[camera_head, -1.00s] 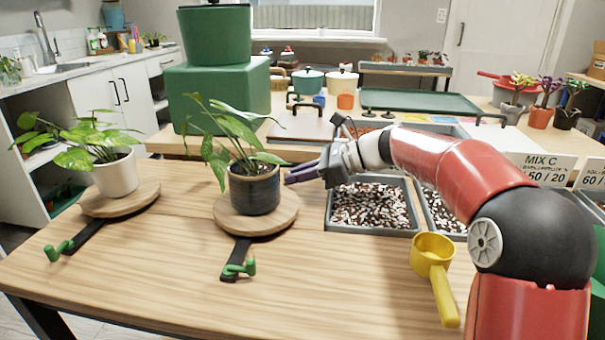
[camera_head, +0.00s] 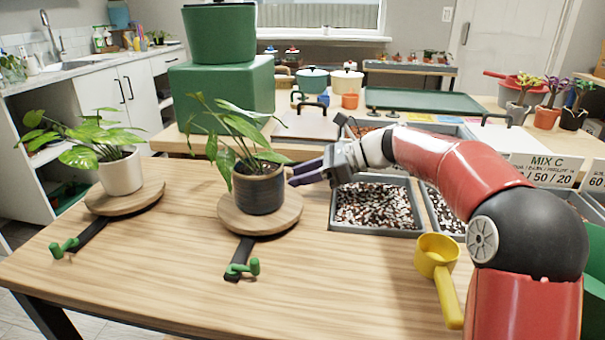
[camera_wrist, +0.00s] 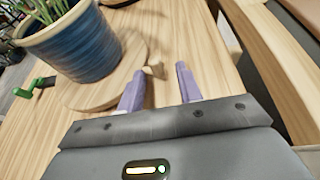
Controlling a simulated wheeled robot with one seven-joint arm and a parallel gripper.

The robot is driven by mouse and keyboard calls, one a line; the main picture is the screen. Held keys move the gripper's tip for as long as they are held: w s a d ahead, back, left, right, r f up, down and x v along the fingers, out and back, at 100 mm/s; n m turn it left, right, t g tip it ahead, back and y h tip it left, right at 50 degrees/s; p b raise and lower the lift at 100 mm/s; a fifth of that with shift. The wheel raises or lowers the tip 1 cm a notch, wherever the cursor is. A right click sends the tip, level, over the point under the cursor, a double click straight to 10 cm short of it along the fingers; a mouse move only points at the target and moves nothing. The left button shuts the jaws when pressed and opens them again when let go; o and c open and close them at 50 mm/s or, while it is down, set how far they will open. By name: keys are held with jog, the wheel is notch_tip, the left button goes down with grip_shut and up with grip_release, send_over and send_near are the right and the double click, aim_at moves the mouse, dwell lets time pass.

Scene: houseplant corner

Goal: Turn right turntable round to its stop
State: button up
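The right turntable (camera_head: 232,222) is a round wooden disc on the table, bearing a dark blue pot (camera_head: 258,190) with a leafy plant. A black bar with a green upright stop (camera_head: 254,267) reaches from under it toward the front. In the wrist view, a small wooden peg (camera_wrist: 155,70) stands at the rim of the turntable (camera_wrist: 93,98). My gripper (camera_head: 291,178) is at the right side of the disc, beside the pot. In the wrist view its two purple fingers (camera_wrist: 158,80) are apart, with the peg near their tips. I cannot tell whether either finger touches it.
The left turntable (camera_head: 150,195) carries a white pot (camera_head: 121,172) and has its own green stop (camera_head: 64,248). A grey tray of pebbly mix (camera_head: 375,230) lies right of my gripper, and a yellow scoop (camera_head: 437,258) in front. The front middle of the table is clear.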

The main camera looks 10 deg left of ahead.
jog(key=shift+r, duration=0.1)
jog(key=v, duration=0.7)
jog(key=shift+d, duration=0.4)
jog(key=shift+c, duration=0.4)
